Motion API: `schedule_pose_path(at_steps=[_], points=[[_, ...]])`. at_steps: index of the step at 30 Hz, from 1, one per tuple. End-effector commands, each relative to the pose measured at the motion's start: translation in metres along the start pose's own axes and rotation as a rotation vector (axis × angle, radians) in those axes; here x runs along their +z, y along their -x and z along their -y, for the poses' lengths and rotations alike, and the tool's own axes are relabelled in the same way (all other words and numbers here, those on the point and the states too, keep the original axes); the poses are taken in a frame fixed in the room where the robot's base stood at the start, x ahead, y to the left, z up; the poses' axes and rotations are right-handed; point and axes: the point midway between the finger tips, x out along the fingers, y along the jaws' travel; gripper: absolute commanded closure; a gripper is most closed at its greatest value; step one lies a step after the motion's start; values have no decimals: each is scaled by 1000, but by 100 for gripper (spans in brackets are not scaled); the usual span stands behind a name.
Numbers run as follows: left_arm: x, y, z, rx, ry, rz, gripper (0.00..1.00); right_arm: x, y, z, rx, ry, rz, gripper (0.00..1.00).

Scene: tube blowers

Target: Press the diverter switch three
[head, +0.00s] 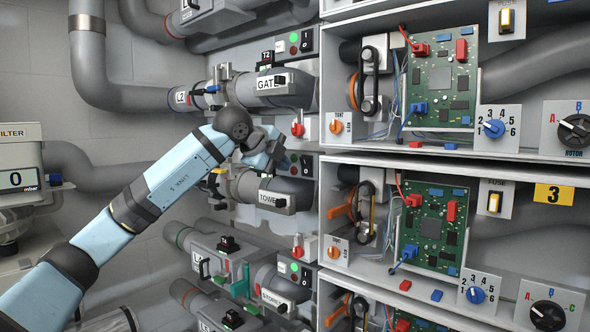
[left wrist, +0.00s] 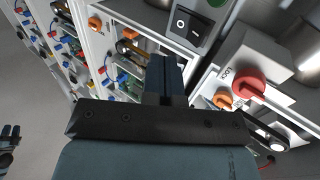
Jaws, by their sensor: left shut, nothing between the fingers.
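My left gripper (head: 262,152) is in front of the pipe wall, left of the shelf cabinet, between the GATE and TOWER labels. It also shows in the left wrist view (left wrist: 167,72), with its fingers together and nothing between them. A black rocker switch marked O and I (left wrist: 187,23) sits on a grey panel just beyond the fingertips; I see no clear contact. In the head view a switch panel (head: 307,167) beside the gripper is partly hidden by it. I cannot tell which switch is diverter three.
Red knobs (head: 298,129) and orange knobs (head: 336,126) stick out near the gripper. A circuit board (head: 440,85) stands inside the upper cabinet bay. Grey pipes (head: 95,75) run along the wall. A dark gripper-like shape (left wrist: 12,137), possibly my right gripper, is at the left wrist view's edge.

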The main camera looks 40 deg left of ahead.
Motion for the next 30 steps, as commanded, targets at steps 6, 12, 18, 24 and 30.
schedule_pose_path(at_steps=[6, 12, 18, 24, 30], points=[[0, 39, -17, 3, 0, 1, 100, 0, -6, 2, -3, -14, -9, 57], [0, 56, -22, 4, 0, 0, 100, -3, -6, 4, -6, -19, -11, 57], [-1, 58, -22, 5, 0, -1, 100, -2, -6, 4, -6, -19, -8, 57], [-1, 58, -22, 5, 0, -1, 100, 0, -7, 4, -6, -19, -6, 57], [-1, 58, -22, 5, 0, -1, 100, 1, -7, 3, -4, -19, -5, 57]])
